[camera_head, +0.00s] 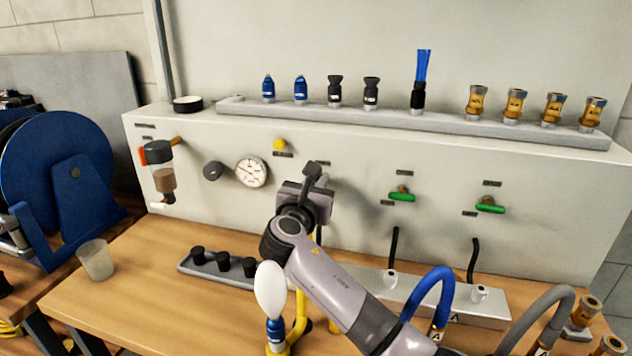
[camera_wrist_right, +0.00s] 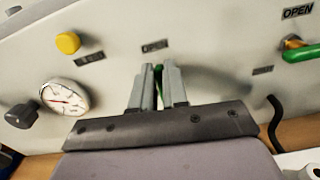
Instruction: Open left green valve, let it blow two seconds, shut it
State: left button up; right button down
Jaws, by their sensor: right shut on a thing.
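My right gripper (camera_head: 313,172) is at the panel, right of the pressure gauge, and hides most of the left green valve in the head view. In the right wrist view its two fingers (camera_wrist_right: 158,88) are shut on the left green valve (camera_wrist_right: 158,74), of which only a thin green sliver shows between them. An OPEN label (camera_wrist_right: 155,46) sits just above. How far the handle is turned cannot be told. The middle green valve (camera_head: 402,196) and right green valve (camera_head: 490,208) have level handles. A white balloon-like piece (camera_head: 269,289) stands upright on a blue fitting below. My left gripper is not in view.
The gauge (camera_head: 251,171) and yellow button (camera_head: 279,144) are left of my gripper. A rail (camera_head: 400,117) with several fittings runs along the panel top. Blue hose (camera_head: 432,290) and grey hose (camera_head: 550,312) arch near my forearm. A cup (camera_head: 96,259) stands on the bench.

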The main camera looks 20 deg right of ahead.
jog(key=shift+s+d+f+m+b, duration=0.1)
jog(key=shift+d+m, duration=0.05)
jog(key=shift+m, duration=0.8)
jog(key=shift+s+d+f+m+b, duration=0.1)
jog(key=shift+m+b, duration=0.05)
jog(key=shift+m, duration=0.85)
jog(key=shift+s+d+f+m+b, duration=0.1)
jog(key=shift+d+m, duration=0.05)
jog(key=shift+m, duration=0.8)
jog(key=c, duration=1.1)
grip_release()
jog(key=shift+c, duration=0.2)
jog(key=v, duration=0.7)
jog(key=shift+b, duration=0.4)
